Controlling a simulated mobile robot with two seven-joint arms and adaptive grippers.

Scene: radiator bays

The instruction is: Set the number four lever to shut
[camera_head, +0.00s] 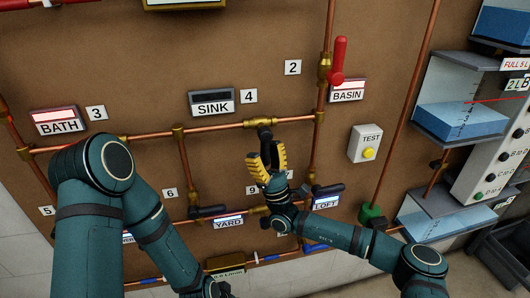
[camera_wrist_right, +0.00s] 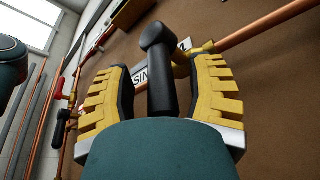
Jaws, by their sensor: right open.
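The number 4 tag (camera_head: 249,96) is beside the SINK sign (camera_head: 213,108) on the brown board. Below it, a black lever (camera_head: 265,135) is on a brass valve in the roughly horizontal copper pipe. The lever points down, across the pipe. My right gripper (camera_head: 266,160) is open, with its yellow fingers on either side of the lever. In the right wrist view, the black lever (camera_wrist_right: 161,75) stands between the open fingers, with gaps visible on both sides. The fingers partly hide the lever's end in the head view. My left arm shows, but its gripper is out of view.
A red lever (camera_head: 339,60) is up at the BASIN sign (camera_head: 346,91). A TEST box (camera_head: 364,143) with a yellow button is to the right. The YARD sign (camera_head: 228,222) and LOFT sign (camera_head: 326,202) are below. Water tanks (camera_head: 460,121) stand at the right.

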